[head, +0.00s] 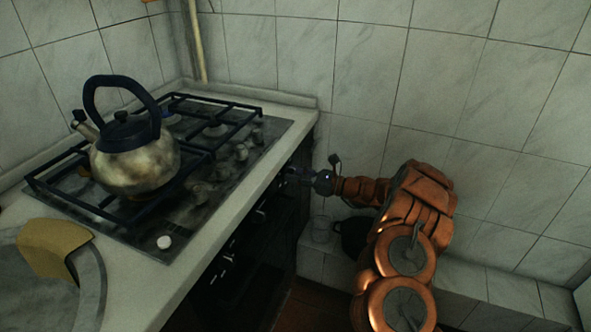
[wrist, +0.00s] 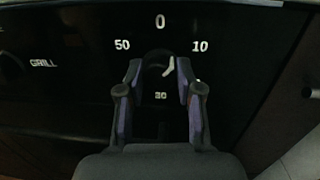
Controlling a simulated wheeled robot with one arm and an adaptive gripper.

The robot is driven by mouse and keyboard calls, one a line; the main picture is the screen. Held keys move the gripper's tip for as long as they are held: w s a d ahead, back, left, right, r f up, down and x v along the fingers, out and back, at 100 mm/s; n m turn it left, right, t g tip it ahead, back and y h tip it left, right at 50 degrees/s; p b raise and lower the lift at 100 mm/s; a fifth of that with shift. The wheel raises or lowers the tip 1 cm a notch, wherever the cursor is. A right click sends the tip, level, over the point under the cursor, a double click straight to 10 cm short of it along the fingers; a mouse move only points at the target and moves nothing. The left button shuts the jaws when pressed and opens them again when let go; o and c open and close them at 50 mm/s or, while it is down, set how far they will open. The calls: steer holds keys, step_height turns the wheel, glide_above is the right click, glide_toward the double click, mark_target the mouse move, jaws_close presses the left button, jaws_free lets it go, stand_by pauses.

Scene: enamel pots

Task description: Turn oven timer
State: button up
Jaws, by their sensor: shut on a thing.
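The oven timer knob (wrist: 157,59) is a dark round dial in the middle of the wrist view. Around it are the white marks 0 above, 10 at upper right, 50 at upper left and 30 below. A white pointer line (wrist: 169,66) shows on its right side, slanting to the upper right. My gripper (wrist: 159,67) is shut on the knob, with one finger on its left and one on its right. In the head view my gripper (head: 300,175) is at the far end of the black oven front (head: 258,238); the knob cannot be made out there.
A GRILL label (wrist: 44,63) is left of the timer. Above the oven, a gas hob (head: 165,243) holds a stained kettle (head: 135,168). A yellow cloth (head: 52,248) lies by the sink.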

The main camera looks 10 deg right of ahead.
steer(key=shift+m+p, duration=0.5)
steer(key=shift+m, duration=1.5)
steer(key=o, duration=1.1)
steer(key=shift+o, duration=0.2)
steer(key=v, duration=1.2)
steer(key=shift+s+f, duration=0.15)
